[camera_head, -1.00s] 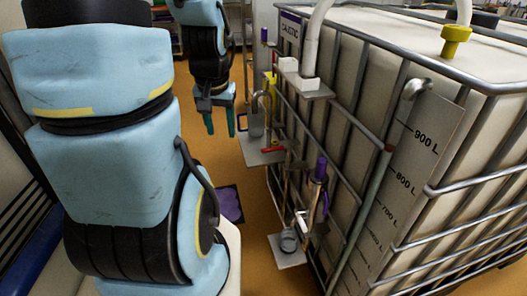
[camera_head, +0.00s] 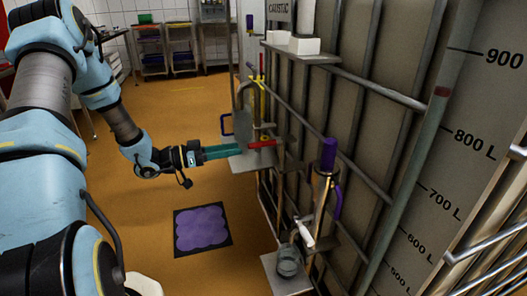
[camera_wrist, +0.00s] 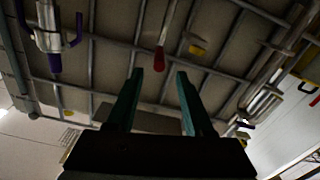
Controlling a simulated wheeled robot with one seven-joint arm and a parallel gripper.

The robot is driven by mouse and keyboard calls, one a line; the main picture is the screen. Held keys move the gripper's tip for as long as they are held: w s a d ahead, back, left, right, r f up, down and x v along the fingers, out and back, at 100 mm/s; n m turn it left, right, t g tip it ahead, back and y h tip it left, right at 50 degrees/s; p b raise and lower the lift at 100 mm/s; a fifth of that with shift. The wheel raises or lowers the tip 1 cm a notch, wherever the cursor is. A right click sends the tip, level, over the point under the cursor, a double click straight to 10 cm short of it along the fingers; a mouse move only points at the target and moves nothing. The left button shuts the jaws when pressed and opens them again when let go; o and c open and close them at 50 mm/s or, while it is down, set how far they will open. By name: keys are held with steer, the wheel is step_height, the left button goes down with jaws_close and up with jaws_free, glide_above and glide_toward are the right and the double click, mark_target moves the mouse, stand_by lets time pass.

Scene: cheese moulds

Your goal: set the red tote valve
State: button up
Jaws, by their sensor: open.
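The red valve handle (camera_head: 262,144) sticks out from the side of the caged tote (camera_head: 400,75), above a small grey shelf (camera_head: 240,164). In the wrist view the red handle (camera_wrist: 159,60) lies ahead, roughly centred between my fingertips. My gripper (camera_head: 238,151) is open and empty, its teal fingers pointing right at the handle. In the wrist view its fingers (camera_wrist: 160,84) stand apart on either side of the handle's line. I cannot tell whether they touch it.
A purple-handled valve (camera_head: 329,155) stands nearer on the tote, with a glass jar (camera_head: 288,262) on a lower shelf. Yellow pipework (camera_head: 260,98) rises behind the red handle. A purple mat (camera_head: 202,229) lies on the clear orange floor.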

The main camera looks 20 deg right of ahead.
mark_target(264, 144)
steer(key=d, duration=0.3)
steer(key=s+d, duration=0.1)
steer(key=d, duration=0.6)
steer(key=shift+s+d, duration=0.1)
steer(key=shift+s, duration=0.05)
jaws_close()
stand_by(1.1)
